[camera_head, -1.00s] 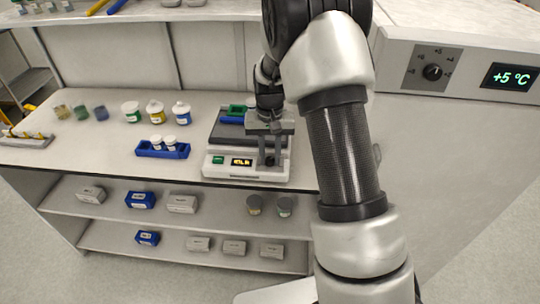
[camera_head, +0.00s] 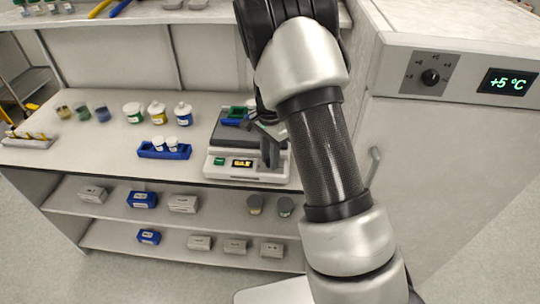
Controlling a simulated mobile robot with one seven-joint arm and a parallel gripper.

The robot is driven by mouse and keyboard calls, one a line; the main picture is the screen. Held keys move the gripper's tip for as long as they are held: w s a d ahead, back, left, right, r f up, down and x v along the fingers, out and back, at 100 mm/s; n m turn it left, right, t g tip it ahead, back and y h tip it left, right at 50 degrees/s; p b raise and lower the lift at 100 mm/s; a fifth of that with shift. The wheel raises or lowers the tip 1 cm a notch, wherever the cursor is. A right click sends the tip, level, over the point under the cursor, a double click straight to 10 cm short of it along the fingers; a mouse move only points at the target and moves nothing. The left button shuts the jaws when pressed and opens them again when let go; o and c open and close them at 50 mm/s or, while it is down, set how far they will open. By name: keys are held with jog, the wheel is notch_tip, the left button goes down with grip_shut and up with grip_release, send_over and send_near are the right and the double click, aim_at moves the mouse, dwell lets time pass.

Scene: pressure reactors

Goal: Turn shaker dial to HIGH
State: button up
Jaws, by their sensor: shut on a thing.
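The shaker (camera_head: 219,173) is a white box with a dark platform, standing at the right end of the bench. Its front has a green button and a small lit display (camera_head: 242,163), too small to read. My gripper (camera_head: 271,162) is at the right end of the shaker's front, pointing down, with its jaws shut on the shaker dial. The dial itself is mostly hidden behind the fingers, so its setting cannot be told.
A blue rack (camera_head: 176,152) with white jars stands left of the shaker. Several lidded jars (camera_head: 132,112) stand behind it. A white cabinet at right has a knob (camera_head: 430,77) and a +5 °C display (camera_head: 507,82). Shelves below the bench hold small boxes (camera_head: 142,200).

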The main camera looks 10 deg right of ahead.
jog(key=shift+m, duration=0.9)
jog(key=o, duration=0.8)
jog(key=shift+r, duration=0.1)
notch_tip(320, 180, up, 17)
jog(key=shift+r+p, duration=0.15)
jog(key=shift+p, duration=0.45)
